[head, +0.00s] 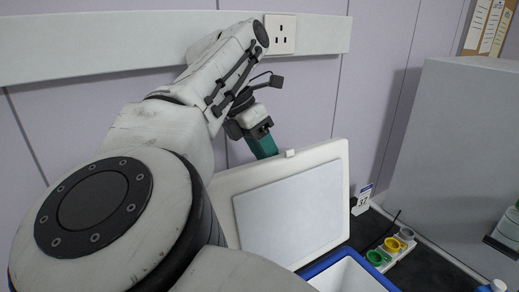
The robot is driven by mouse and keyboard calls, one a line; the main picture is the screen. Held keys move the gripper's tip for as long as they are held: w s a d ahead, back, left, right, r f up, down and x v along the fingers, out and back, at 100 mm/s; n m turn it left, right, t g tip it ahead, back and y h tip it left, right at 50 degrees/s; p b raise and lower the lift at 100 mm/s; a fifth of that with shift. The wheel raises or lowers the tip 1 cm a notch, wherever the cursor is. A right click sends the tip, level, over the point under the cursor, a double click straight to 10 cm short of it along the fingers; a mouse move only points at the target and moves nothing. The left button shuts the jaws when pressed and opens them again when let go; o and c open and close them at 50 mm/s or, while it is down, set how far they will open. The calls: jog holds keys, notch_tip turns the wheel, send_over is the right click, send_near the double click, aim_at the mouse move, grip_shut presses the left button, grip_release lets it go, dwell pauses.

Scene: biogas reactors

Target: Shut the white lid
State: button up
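The white lid (292,212) stands open, leaning back at the rear of a blue-rimmed box (350,272) with a white inside. It has a pale grey inner panel and a small tab on its top edge. My gripper (264,147) is just behind the lid's upper left edge, pointing down. Its dark body and a teal part below it show. The teal part's lower end is hidden behind the lid, and I cannot tell whether it touches the lid or whether the fingers are apart.
A rack with green, yellow and grey round pots (390,246) stands right of the box. A small card marked 37 (363,196) is behind it. A large grey cabinet (455,160) stands at right. A wall socket (280,35) is behind my arm.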

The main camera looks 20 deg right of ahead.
grip_shut()
dwell(0.3)
dwell(0.4)
